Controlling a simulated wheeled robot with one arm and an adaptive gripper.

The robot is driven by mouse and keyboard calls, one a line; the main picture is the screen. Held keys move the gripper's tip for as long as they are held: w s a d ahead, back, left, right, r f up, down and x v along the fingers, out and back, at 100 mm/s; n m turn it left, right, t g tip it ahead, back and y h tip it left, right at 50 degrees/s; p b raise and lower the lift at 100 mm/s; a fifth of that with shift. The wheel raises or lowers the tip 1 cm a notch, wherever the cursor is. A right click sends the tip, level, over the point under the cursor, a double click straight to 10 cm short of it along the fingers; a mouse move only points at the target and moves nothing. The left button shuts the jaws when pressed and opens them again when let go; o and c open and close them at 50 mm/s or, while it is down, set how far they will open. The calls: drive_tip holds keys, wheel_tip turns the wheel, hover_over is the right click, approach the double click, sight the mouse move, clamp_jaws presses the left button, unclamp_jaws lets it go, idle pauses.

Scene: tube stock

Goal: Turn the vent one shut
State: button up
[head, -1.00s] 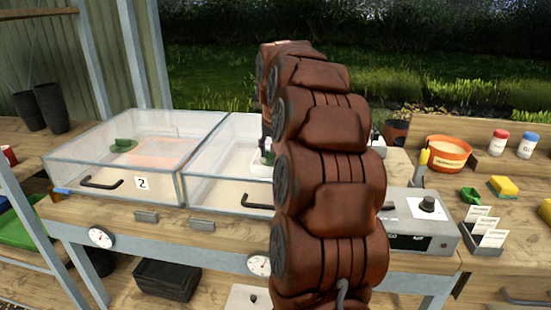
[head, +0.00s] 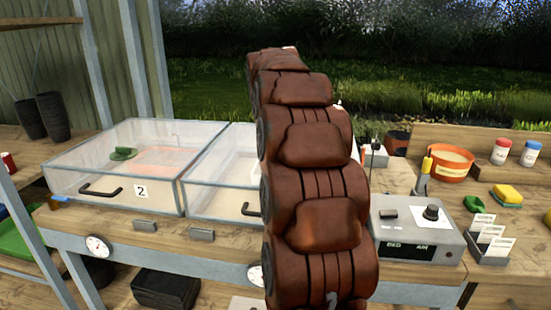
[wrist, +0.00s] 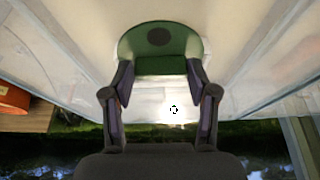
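Vent one is a green rounded piece with a dark round spot, and it shows in the wrist view (wrist: 160,42) straight ahead of my gripper (wrist: 160,76). My gripper's two fingers are spread, one toward each side of the vent's narrower front part. I cannot tell whether the fingertips touch it. In the head view my brown arm hides the gripper and this vent. The clear case beside case 2 (head: 222,172) is partly behind the arm.
Case 2 (head: 112,190) stands to the left, with another green vent (head: 123,153) on top. A grey control box (head: 418,222), an orange pot (head: 450,165) and a card holder (head: 487,240) stand right of my arm.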

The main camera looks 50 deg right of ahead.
drive_tip(key=o, duration=0.4)
drive_tip(key=v, duration=1.2)
idle(0.8)
